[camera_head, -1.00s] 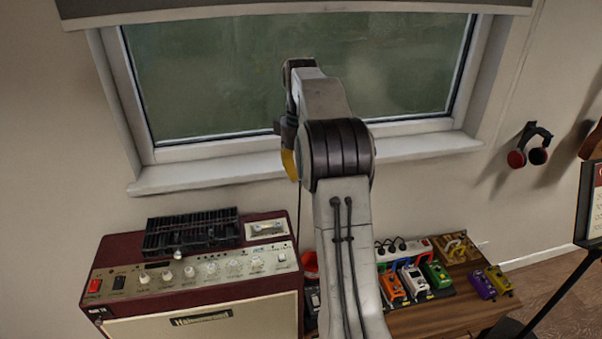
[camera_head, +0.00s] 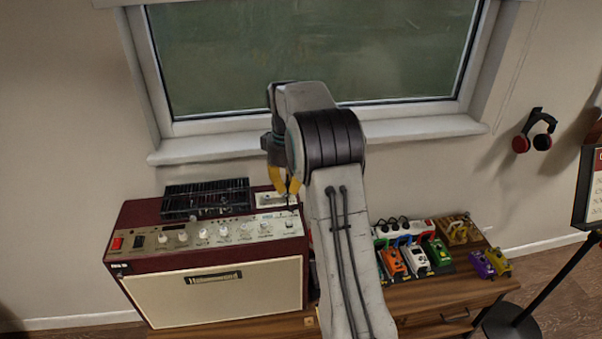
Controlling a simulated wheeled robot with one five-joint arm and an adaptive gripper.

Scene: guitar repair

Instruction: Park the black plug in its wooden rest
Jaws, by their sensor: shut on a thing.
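My gripper (camera_head: 284,182), with yellow fingers, is over the right end of the amplifier's control panel, partly hidden by my arm. It is shut on the black plug, of which only a thin dark bit (camera_head: 289,200) shows below the fingers. Whether the plug touches the panel I cannot tell. A small light wooden piece (camera_head: 311,322) lies on the table's front part beside my arm; it may be the wooden rest, but it is too small to be sure.
The maroon amplifier (camera_head: 214,282) stands on the wooden table (camera_head: 440,305), with a black slatted unit (camera_head: 206,197) on top. Several coloured pedals (camera_head: 416,255) and a power strip (camera_head: 404,227) lie to the right. The window sill (camera_head: 210,148) is behind my arm. A dark stand is at far right.

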